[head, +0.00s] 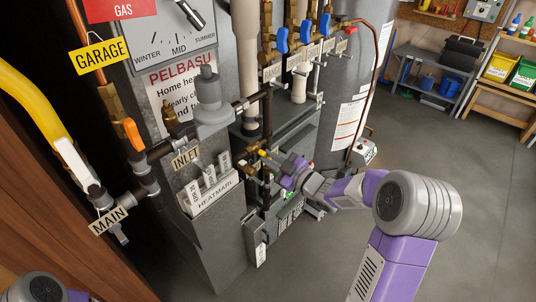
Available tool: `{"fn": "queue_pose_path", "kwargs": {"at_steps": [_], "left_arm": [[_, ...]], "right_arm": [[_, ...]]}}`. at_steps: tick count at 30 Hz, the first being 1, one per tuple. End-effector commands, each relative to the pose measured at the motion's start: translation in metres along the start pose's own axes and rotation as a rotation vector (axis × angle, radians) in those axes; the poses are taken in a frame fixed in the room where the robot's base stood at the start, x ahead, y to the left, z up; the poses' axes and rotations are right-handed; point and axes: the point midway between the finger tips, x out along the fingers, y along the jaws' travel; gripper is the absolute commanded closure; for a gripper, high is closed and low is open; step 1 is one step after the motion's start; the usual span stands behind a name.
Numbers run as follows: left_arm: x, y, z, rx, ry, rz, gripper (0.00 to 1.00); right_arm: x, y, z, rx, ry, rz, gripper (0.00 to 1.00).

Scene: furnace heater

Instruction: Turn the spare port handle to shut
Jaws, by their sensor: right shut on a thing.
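My right gripper (272,160) reaches in from the right to the brass pipework beside the furnace. It is shut on a small handle with a yellow end (262,153), which I take to be the spare port handle. The gripper hides most of the handle, and its angle is too small to tell. The brass fitting (252,170) shows just left of the gripper. No readable spare label shows at this size. My left gripper is out of view; only a piece of my left arm shows at the bottom left corner.
Several blue valve handles (281,40) stand above. The grey furnace cabinet (212,235) with an INLET tag (186,157) is left of the gripper. The grey tank (345,80) stands behind it. A yellow gas pipe (30,105) runs at far left. The floor (440,150) at right is clear.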

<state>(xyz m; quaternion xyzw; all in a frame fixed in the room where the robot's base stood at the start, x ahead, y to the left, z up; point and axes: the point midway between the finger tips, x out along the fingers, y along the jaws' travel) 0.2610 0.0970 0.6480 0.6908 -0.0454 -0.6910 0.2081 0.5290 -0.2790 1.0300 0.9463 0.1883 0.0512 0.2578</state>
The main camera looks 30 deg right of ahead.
Motion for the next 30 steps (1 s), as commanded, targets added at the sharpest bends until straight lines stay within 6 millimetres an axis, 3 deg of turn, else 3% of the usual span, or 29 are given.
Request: {"fn": "queue_pose_path", "kwargs": {"at_steps": [6, 19, 30], "left_arm": [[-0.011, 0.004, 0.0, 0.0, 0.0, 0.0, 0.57], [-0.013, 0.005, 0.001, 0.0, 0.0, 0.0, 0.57], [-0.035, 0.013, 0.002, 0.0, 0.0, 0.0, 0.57]], "right_arm": [[0.0, 0.001, -0.001, 0.145, -0.002, 0.0, 1.0], [0.0, 0.0, 0.0, 0.187, -0.002, 0.001, 1.0], [0.0, 0.001, -0.001, 0.478, -0.003, 0.001, 1.0]]}}
